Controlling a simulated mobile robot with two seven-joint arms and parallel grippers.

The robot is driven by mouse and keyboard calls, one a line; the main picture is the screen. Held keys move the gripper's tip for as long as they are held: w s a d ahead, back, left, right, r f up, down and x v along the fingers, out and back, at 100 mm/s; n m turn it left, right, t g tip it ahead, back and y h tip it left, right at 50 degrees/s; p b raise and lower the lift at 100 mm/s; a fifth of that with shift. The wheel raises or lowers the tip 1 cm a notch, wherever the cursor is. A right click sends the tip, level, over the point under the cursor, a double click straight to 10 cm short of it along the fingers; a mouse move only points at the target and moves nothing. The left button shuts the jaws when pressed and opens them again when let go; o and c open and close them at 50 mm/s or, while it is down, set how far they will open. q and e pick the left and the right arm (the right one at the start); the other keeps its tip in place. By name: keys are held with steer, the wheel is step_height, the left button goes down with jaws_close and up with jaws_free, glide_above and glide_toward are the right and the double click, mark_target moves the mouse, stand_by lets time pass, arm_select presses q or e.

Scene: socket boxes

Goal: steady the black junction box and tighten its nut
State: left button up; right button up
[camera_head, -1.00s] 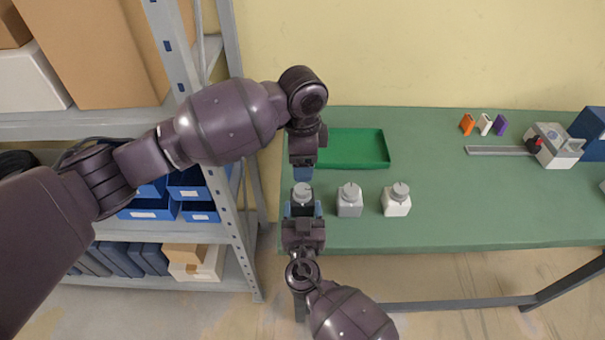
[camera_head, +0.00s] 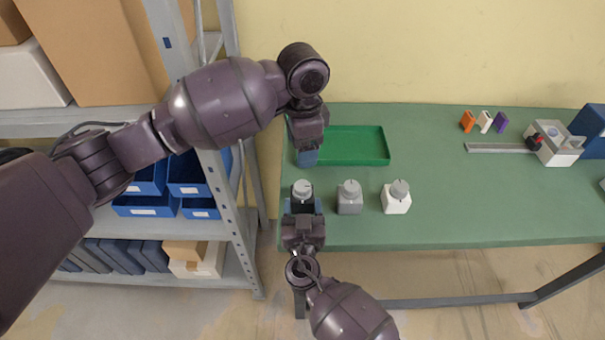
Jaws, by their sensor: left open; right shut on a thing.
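The black junction box (camera_head: 302,203) stands near the left front of the green table, with a round grey nut (camera_head: 302,187) on its top. My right gripper (camera_head: 303,207) comes from the front edge and is shut on the black box, with a blue finger on each side. My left gripper (camera_head: 308,157) is open and empty, above and behind the box, apart from the nut. Its fingers point down beside the green tray and are partly hidden by my wrist.
A grey box (camera_head: 349,204) and a white box (camera_head: 396,204), each with a grey nut, stand in a row to the right. A green tray (camera_head: 386,160) lies behind. A shelf rack (camera_head: 237,200) stands left of the table. The table's middle (camera_head: 440,190) is clear.

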mark_target(303, 185)
arm_select(q)
step_height(303, 185, down, 12)
steer(key=n, duration=1.1)
steer(key=shift+f, duration=0.1)
stand_by(0.4)
steer(key=c, duration=0.9)
steer(key=shift+c, duration=0.2)
